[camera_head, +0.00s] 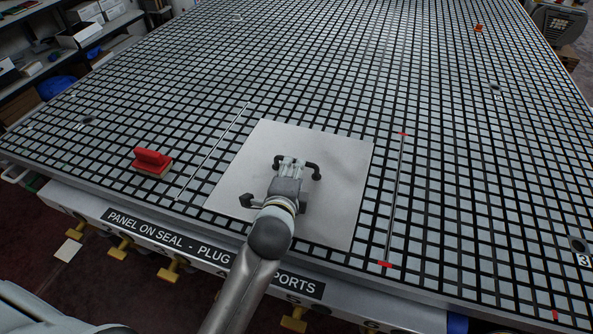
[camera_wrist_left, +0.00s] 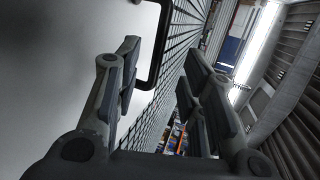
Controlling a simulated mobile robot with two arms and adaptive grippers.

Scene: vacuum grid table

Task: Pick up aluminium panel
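The aluminium panel (camera_head: 335,205) is a square, pale grey sheet lying flat on the gridded vacuum table (camera_head: 455,190). My left gripper (camera_head: 290,163) is above the panel, in line with a black handle (camera_head: 315,172) whose ends show on either side of it. Another black fitting (camera_head: 247,201) shows by my wrist, partly hidden by the arm. In the left wrist view the left gripper (camera_wrist_left: 162,75) is open, with a clear gap between its fingers. The black handle (camera_wrist_left: 155,70) shows beside the left finger; contact cannot be told. My right gripper is out of view.
A red block-like tool (camera_head: 152,160) lies left of the panel. A thin strip (camera_head: 215,150) lies near the panel's left side, and a rod with red ends (camera_head: 396,200) to its right. Shelves (camera_head: 75,40) stand at the back left.

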